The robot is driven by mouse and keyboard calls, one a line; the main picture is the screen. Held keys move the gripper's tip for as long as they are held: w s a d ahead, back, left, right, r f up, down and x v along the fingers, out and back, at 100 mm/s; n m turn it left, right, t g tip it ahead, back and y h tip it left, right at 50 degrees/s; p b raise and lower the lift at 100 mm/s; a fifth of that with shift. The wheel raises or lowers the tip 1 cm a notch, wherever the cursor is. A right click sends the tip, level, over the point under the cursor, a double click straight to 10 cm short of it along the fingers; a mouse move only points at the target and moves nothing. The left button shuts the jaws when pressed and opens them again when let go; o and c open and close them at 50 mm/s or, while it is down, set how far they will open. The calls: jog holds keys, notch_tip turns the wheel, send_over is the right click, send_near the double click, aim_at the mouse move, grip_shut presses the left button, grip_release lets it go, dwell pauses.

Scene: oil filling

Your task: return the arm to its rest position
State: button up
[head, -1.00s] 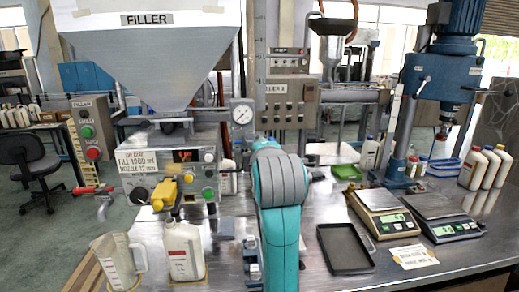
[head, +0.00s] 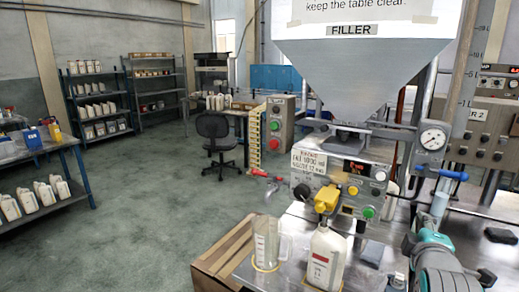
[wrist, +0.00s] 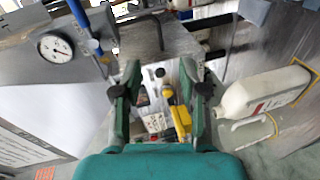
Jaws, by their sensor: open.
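My gripper (wrist: 160,85) shows in the wrist view with its two green fingers apart and nothing between them. Beyond the fingers is the filler's control panel with its yellow nozzle part (wrist: 178,115). In the head view, part of my teal arm (head: 440,262) is at the lower right; I cannot make out the fingertips there. A white bottle (head: 326,258) with a red and white label stands upright on the table below the filler. It also shows in the wrist view (wrist: 262,92), right of the gripper and apart from it. A clear jug (head: 266,243) stands left of the bottle.
The filler hopper (head: 365,75) hangs above the control panel (head: 340,180). A pressure gauge (head: 433,137) is close to my arm. Open floor, a black chair (head: 217,140) and shelves (head: 100,100) lie to the left.

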jog(key=s+a+f+m+y, duration=0.1)
jog(key=s+a+f, duration=0.35)
jog(key=f, duration=0.35)
jog(key=s+a+f+m+t+y, duration=0.15)
jog(key=s+a+f, duration=0.3)
jog(key=f, duration=0.45)
jog(key=s+a+f+m+g+y, duration=0.1)
jog(key=s+a+f+y, duration=0.15)
jog(key=s+f, duration=0.45)
jog(key=s+a+f+m+y, duration=0.1)
jog(key=s+a+f+m, duration=0.1)
jog(key=s, duration=1.1)
jog(key=s+a+f+m+y, duration=0.1)
jog(key=s+a+m, duration=0.4)
jog(key=s, duration=0.9)
jog(key=shift+s+a+f+y, duration=0.2)
jog(key=shift+s+f+y, duration=0.1)
jog(key=shift+f, duration=0.1)
jog(key=shift+t, duration=0.25)
